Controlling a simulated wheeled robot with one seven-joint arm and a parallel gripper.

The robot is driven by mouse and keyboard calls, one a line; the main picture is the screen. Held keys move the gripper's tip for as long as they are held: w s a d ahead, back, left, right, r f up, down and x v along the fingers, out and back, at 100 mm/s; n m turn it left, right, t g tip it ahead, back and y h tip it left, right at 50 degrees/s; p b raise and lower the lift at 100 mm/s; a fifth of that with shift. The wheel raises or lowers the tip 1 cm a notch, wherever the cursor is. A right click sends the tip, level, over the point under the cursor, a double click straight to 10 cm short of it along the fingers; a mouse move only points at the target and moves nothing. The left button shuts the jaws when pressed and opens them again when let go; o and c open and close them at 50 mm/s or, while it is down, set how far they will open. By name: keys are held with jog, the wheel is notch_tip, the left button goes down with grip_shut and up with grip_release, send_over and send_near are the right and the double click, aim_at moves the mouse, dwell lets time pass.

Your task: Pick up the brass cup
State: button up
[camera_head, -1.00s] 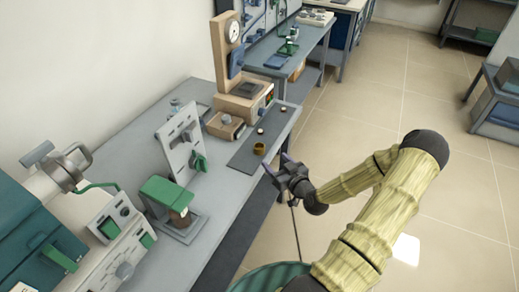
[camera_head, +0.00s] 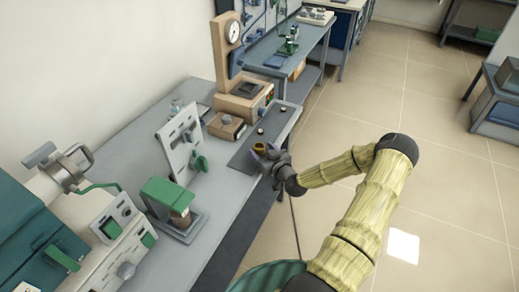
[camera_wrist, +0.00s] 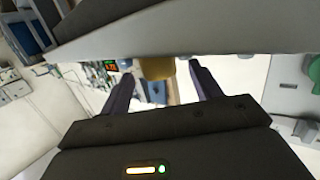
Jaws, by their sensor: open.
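The brass cup (camera_head: 259,147) stands on a dark mat (camera_head: 240,160) near the front edge of the grey bench. My gripper (camera_head: 264,153) is at the bench edge, with its fingers close to the cup. In the wrist view my gripper (camera_wrist: 160,85) is open.
Two small round items (camera_head: 261,131) lie on the mat behind the cup. A beige press with a dial (camera_head: 240,90) stands beyond. A white upright panel (camera_head: 181,145) and a green-topped device (camera_head: 170,205) stand to the left. The floor at right is clear.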

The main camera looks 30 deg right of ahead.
jog(key=shift+w+f, duration=0.1)
jog(key=shift+w, duration=0.65)
jog(key=c, duration=1.1)
